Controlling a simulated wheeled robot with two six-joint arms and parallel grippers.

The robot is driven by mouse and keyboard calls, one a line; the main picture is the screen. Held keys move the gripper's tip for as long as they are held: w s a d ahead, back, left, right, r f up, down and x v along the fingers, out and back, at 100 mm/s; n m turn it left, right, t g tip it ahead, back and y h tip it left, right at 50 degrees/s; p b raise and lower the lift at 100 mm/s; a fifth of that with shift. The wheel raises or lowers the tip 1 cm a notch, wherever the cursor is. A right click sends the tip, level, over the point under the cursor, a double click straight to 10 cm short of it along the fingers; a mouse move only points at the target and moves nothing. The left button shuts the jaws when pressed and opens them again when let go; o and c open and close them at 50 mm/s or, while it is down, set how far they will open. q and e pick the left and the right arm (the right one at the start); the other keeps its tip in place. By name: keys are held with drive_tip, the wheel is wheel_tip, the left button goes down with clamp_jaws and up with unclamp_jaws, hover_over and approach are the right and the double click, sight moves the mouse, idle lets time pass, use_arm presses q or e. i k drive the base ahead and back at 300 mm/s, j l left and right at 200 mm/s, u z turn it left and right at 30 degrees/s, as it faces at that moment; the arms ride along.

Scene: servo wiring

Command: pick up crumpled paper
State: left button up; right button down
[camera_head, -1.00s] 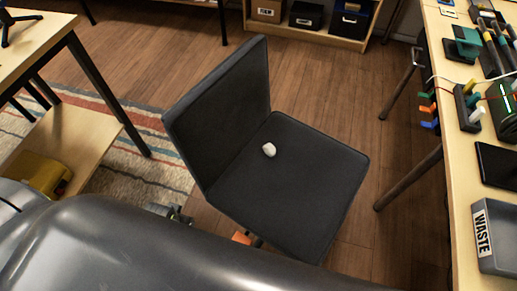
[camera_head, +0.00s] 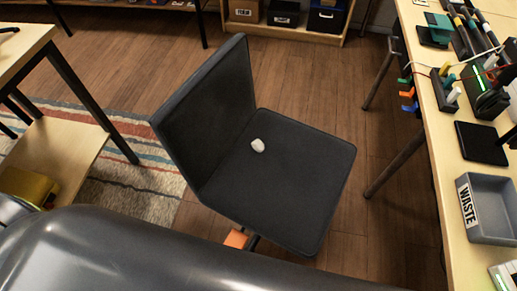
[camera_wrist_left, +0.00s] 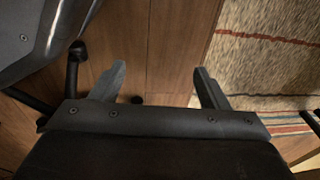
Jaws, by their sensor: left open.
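The crumpled paper (camera_head: 258,145), a small white lump, lies on the dark seat of the chair (camera_head: 303,165), near the middle of the seat and toward its backrest. In the left wrist view my left gripper (camera_wrist_left: 160,82) is open, with its two fingers spread wide and only floor between them. The paper does not show in that view. In the head view a large grey part of my arm crosses the bottom, and the left gripper's fingers are not visible there. My right gripper is not in view.
The chair's backrest (camera_head: 208,115) rises on the left side of the seat. A grey waste tray (camera_head: 492,236) sits on the workbench (camera_head: 440,190) at the right. A striped rug (camera_head: 125,185) and a wooden table (camera_head: 22,38) are at the left. Wooden floor surrounds the chair.

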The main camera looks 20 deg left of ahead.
sight(257, 144)
drive_tip(key=k+j+z, duration=0.1)
drive_tip(key=k+z, duration=0.4)
drive_tip(key=k+l+z, duration=0.1)
drive_tip(key=k+z, duration=0.4)
